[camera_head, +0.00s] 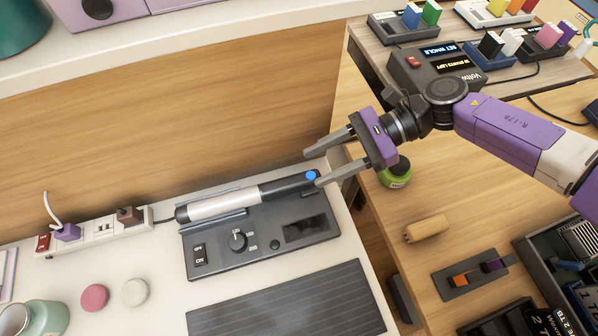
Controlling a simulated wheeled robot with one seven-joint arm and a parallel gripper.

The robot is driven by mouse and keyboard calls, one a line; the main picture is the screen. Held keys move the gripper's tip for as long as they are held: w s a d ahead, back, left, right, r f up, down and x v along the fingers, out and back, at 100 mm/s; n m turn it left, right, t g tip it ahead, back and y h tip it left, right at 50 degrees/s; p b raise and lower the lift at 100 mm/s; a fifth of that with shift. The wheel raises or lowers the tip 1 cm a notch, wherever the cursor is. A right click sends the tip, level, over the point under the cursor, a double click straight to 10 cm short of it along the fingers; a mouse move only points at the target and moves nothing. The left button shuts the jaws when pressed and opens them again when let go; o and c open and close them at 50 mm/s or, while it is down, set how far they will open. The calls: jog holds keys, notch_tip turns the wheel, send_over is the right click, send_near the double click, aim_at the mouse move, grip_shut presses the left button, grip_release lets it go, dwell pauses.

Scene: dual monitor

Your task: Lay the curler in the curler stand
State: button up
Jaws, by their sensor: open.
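The curler (224,205), a rod with a silver middle, black ends and a blue spot, lies along the back of the dark curler stand (262,242). It appears to rest in the stand's cradle, its left tip reaching slightly past the stand's left edge. The stand has a knob, a switch and a dark display. My gripper (315,168) is open at the curler's right end. One finger is behind that end and the other is close by it in front. I cannot tell whether either finger touches it.
A power strip (105,228) with plugs is left of the stand. A dark ribbed mat (288,304) lies in front. Pink (95,297) and white (134,292) discs are at left. A wooden panel rises behind. The wooden desk at right holds a green jar (396,176) and a wooden cylinder (426,228).

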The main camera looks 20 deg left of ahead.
jog(key=shift+v, duration=1.2)
jog(key=shift+r, duration=0.1)
